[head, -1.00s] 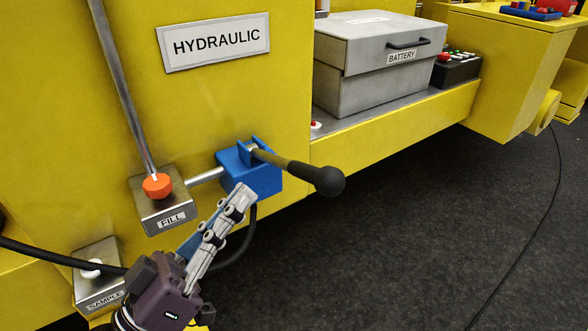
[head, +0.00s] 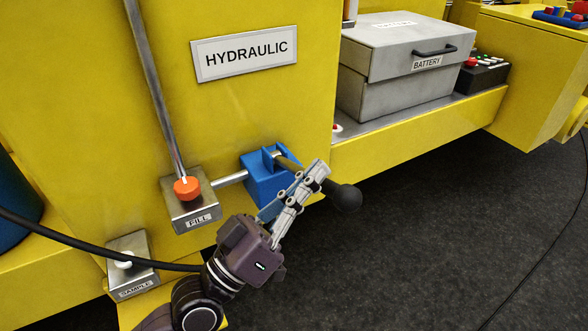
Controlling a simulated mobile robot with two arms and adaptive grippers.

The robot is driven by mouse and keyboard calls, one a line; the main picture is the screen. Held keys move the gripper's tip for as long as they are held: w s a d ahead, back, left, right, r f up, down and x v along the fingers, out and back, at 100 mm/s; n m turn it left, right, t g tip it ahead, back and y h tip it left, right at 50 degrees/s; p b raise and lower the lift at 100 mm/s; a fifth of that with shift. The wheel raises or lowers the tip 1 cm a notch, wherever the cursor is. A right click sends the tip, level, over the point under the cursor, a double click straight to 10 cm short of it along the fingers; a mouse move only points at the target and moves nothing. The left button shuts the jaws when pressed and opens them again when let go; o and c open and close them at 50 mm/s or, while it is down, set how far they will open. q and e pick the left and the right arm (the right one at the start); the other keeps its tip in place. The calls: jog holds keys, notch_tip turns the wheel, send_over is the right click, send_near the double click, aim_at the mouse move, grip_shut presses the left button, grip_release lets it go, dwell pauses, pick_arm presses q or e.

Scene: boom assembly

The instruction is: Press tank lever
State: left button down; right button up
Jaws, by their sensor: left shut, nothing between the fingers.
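The tank lever (head: 345,197) has a round black knob at the end of a rod that sticks out to the right from a blue block (head: 261,185) on the yellow hydraulic tank (head: 240,120). My left gripper (head: 318,172) is shut and empty. Its fingertips lie across the lever's rod in the picture, between the blue block and the knob, and hide part of the rod. I cannot tell whether they touch it. My right gripper is not in view.
An orange cap tops the FILL block (head: 195,208), left of the blue block. The SAMPLE block (head: 130,270) sits lower left, with a black hose (head: 80,243) crossing it. A grey BATTERY box (head: 400,75) stands on a ledge at the upper right.

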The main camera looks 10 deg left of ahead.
pick_arm(q)
jog(key=shift+s+d+f, duration=0.1)
jog(key=shift+s+f, duration=0.05)
jog(key=shift+f, duration=0.3)
jog(key=shift+s+d+f, duration=0.1)
jog(key=shift+f, duration=0.3)
